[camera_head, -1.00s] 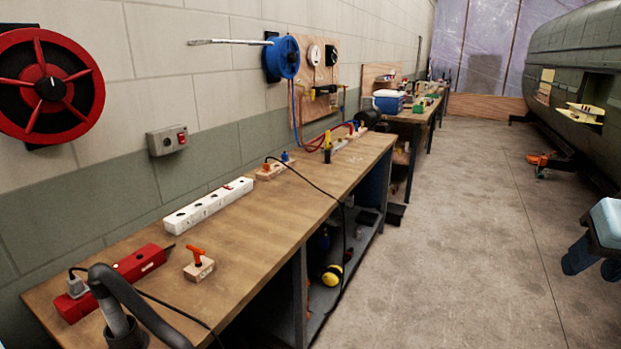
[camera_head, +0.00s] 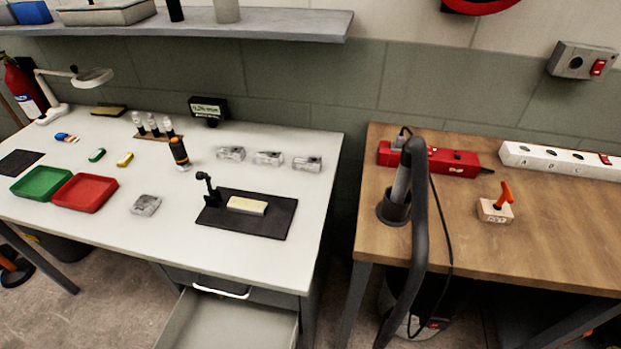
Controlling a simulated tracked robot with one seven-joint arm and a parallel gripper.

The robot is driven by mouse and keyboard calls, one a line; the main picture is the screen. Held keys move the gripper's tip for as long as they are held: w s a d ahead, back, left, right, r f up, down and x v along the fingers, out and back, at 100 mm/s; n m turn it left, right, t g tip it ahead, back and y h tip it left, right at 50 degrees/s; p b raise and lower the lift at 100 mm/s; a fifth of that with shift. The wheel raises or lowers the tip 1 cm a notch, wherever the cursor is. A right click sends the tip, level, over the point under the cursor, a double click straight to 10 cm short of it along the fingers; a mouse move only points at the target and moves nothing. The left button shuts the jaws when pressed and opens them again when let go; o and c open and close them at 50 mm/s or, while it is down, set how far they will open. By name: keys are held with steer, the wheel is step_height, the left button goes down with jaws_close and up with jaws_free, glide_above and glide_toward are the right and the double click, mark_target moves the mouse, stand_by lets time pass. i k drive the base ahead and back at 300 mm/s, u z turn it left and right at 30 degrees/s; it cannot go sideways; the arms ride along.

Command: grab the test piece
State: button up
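A pale beige block (camera_head: 247,205), which looks most like the test piece, lies flat on a black mat (camera_head: 268,222) near the right front of the white table. A small black stand (camera_head: 208,190) stands at the block's left, on the same mat. Several similar grey metal pieces are also on the table: one (camera_head: 146,205) lies left of the mat, and a row (camera_head: 268,158) lies behind it. I cannot tell for certain which is the test piece. My gripper is not in view.
The white table (camera_head: 110,225) has a red tray (camera_head: 85,192), a green tray (camera_head: 41,183) and an orange-black tool (camera_head: 180,153). Its drawer (camera_head: 228,325) is pulled open. A gap separates it from the wooden bench (camera_head: 550,235), where a black hose (camera_head: 420,230) rises. A shelf (camera_head: 220,27) overhangs the back.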

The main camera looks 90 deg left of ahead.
mark_target(257, 208)
steer(key=z, duration=0.6)
steer(key=i, duration=0.15)
steer(key=u, duration=2.8)
steer(key=k, duration=0.9)
steer(key=u, duration=0.25)
steer(key=i, duration=1)
steer(key=z, duration=0.05)
